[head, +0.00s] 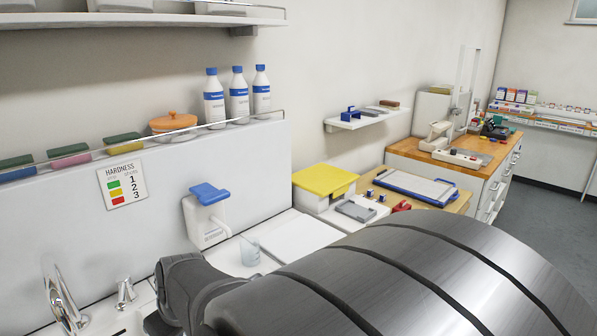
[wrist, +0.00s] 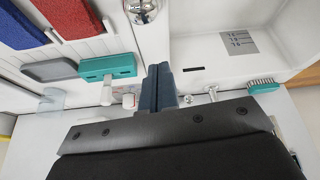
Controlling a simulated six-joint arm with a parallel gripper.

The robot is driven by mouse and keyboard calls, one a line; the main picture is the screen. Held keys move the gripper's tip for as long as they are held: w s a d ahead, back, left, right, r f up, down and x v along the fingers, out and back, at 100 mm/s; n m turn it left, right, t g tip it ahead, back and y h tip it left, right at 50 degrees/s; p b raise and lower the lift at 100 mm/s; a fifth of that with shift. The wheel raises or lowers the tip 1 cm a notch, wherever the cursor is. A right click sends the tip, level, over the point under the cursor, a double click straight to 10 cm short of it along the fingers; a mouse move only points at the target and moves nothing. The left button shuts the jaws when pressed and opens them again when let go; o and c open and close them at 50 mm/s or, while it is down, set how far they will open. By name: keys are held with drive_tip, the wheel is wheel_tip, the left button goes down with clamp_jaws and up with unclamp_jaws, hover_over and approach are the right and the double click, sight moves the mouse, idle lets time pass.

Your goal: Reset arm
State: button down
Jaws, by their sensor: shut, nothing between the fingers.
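My gripper (wrist: 160,72) shows in the wrist view as two dark blue-grey fingers pressed together, shut with nothing between them. It points over a white surface, between a teal block (wrist: 107,65) on its left and a white basin (wrist: 225,65) on its right. My dark arm fills the lower part of the head view, hiding much of the counter there. The fingers cannot be made out in the head view.
A clear beaker (head: 250,251), a white dispenser with a blue top (head: 207,212) and a chrome tap (head: 62,302) stand near my arm. A yellow-lidded box (head: 325,178) is further right. Bottles (head: 238,95) line a ledge.

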drive_tip(key=shift+w+a+f+g+h, duration=0.5)
drive_tip(key=shift+w+a+f+h, duration=0.15)
drive_tip(key=shift+w+f, duration=0.25)
drive_tip(key=shift+w+a+f+g+h, duration=0.6)
drive_tip(key=shift+w+a+g+h, duration=0.3)
drive_tip(key=shift+g+h, duration=0.2)
drive_tip(key=w+a, duration=0.1)
drive_tip(key=w+a+f, duration=0.1)
drive_tip(key=a, duration=0.1)
drive_tip(key=shift+a, duration=0.1)
wheel_tip(320, 180, up, 6)
drive_tip(key=shift+d+r, duration=0.25)
